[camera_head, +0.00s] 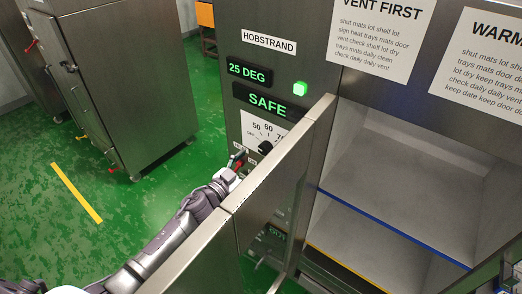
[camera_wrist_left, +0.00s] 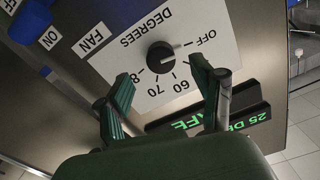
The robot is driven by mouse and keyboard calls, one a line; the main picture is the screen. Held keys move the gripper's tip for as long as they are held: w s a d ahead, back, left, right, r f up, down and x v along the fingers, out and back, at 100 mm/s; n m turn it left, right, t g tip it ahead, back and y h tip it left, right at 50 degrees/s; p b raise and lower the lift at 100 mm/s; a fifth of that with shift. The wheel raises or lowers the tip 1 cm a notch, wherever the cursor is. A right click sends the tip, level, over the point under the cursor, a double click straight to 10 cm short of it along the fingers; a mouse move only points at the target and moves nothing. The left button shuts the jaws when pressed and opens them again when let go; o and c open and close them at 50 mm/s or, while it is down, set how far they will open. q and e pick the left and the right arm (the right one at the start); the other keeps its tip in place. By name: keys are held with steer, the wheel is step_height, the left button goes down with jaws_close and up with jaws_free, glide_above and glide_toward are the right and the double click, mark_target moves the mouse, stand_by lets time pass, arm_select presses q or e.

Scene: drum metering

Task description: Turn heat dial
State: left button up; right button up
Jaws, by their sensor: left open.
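The heat dial is a round black knob (camera_wrist_left: 161,57) on a white plate (camera_wrist_left: 205,40) marked OFF, 60, 70 and DEGREES. In the left wrist view its pale pointer mark faces the OFF side. The knob also shows in the head view (camera_head: 265,147), partly behind the open door. My left gripper (camera_wrist_left: 163,84) is open and empty, its green fingers spread in front of the plate with the knob between and beyond their tips. In the head view the left gripper (camera_head: 239,159) is just left of and below the dial. I cannot tell any contact.
The open steel door (camera_head: 280,185) stands close to the right of my left arm. Displays read 25 DEG (camera_head: 248,71) and SAFE (camera_head: 268,102), beside a lit green lamp (camera_head: 300,88). A blue switch (camera_wrist_left: 30,21) sits near FAN and ON labels.

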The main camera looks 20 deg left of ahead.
mark_target(262, 152)
arm_select(q)
steer(key=x, duration=0.6)
steer(key=shift+s, duration=0.1)
steer(key=c, duration=1.1)
